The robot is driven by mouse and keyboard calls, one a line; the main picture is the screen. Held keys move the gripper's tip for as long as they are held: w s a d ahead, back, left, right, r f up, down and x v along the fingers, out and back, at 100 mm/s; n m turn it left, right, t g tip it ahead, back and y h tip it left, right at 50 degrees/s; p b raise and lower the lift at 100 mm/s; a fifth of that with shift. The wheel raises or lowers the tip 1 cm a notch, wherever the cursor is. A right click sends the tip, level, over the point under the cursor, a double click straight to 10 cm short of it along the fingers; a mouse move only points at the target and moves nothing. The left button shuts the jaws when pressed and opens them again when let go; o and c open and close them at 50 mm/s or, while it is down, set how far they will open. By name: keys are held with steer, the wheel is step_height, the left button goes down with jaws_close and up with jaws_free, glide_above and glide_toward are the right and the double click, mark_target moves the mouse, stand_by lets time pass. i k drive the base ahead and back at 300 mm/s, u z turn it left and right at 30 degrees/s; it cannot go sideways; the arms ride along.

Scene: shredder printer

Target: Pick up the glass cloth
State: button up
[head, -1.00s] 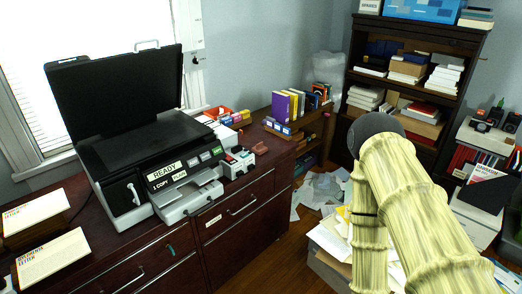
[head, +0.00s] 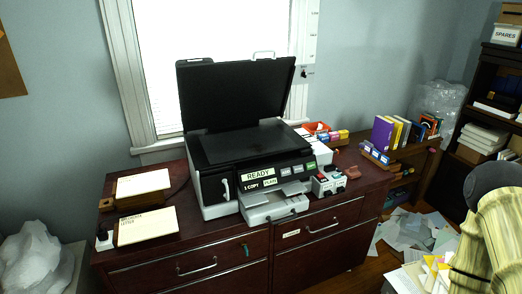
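I cannot make out the glass cloth for certain in the head view. A small reddish-brown item (head: 349,172) lies on the cabinet top at the right, and it is too small to tell whether it is cloth. The black and grey printer-scanner (head: 255,165) stands on the dark red cabinet (head: 215,255) with its lid raised and its glass bare. My arm shows at the right edge in a pale yellow cover. My gripper is out of view.
Two paper stacks in wooden trays (head: 145,228) sit left of the printer. Small boxes (head: 328,182) stand at its right. Books (head: 390,132) stand on a low shelf further right. Papers (head: 410,232) litter the floor. A bookcase (head: 480,105) is at far right.

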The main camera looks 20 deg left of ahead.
mark_target(352, 172)
steer(key=u, duration=0.4)
steer(key=i, duration=1.55)
steer(key=z, duration=0.15)
